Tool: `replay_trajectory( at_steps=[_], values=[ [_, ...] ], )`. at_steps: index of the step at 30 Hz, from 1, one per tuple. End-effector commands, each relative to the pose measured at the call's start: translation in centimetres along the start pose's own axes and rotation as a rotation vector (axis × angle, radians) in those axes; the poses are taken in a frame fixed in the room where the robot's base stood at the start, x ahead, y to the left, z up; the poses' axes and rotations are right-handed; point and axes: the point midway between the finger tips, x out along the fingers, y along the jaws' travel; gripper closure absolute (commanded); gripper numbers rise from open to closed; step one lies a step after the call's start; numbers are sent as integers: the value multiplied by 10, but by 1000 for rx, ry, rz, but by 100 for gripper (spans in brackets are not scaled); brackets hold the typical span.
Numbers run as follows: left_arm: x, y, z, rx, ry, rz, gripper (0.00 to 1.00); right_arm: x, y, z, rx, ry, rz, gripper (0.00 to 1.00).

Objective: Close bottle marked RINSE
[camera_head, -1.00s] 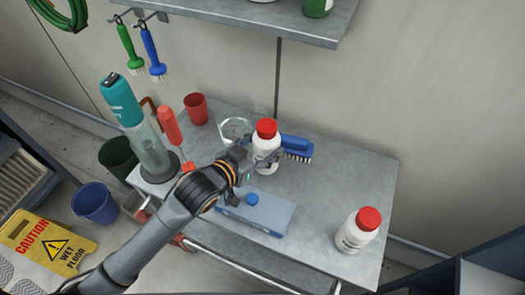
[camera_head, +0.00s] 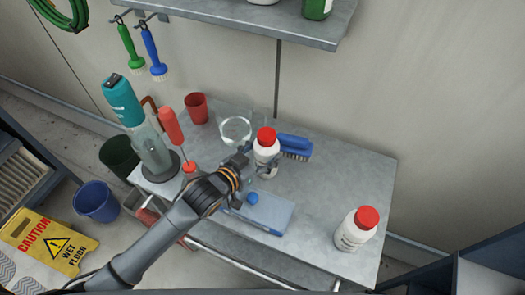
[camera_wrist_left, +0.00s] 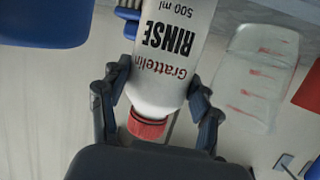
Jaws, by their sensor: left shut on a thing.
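The bottle marked RINSE (camera_head: 266,154) is white with a red cap (camera_head: 266,136) on top, and stands roughly upright over the middle of the metal table. My left gripper (camera_head: 258,168) comes from the left and is shut around it. In the left wrist view the RINSE bottle (camera_wrist_left: 165,55) appears upside down between the two fingers (camera_wrist_left: 158,108), with its red cap (camera_wrist_left: 148,126) toward the palm. I cannot tell whether the cap is fully tight, or whether the base touches the table. My right gripper is not in view.
A second white bottle with a red cap (camera_head: 355,231) stands at the table's right. A blue-grey box (camera_head: 270,212) with a blue cap-like piece (camera_head: 252,198) lies in front. A glass beaker (camera_head: 236,130) and a blue brush (camera_head: 295,146) are close behind. The right-middle tabletop is clear.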

Motion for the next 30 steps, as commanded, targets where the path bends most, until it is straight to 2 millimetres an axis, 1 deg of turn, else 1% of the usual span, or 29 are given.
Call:
replay_trajectory(
  at_steps=[2,3,6,17,20,23,30],
  values=[
    [1,0,1,0,2,0,100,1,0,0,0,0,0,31],
    [1,0,2,0,0,0,33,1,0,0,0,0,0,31],
    [1,0,2,0,0,0,14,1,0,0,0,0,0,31],
    [0,0,0,0,0,0,14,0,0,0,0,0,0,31],
    [-6,0,1,0,-1,-1,14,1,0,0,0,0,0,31],
    [-21,-1,2,0,-2,-1,14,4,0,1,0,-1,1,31],
    [-70,0,3,0,-3,0,14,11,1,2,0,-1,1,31]
  ],
)
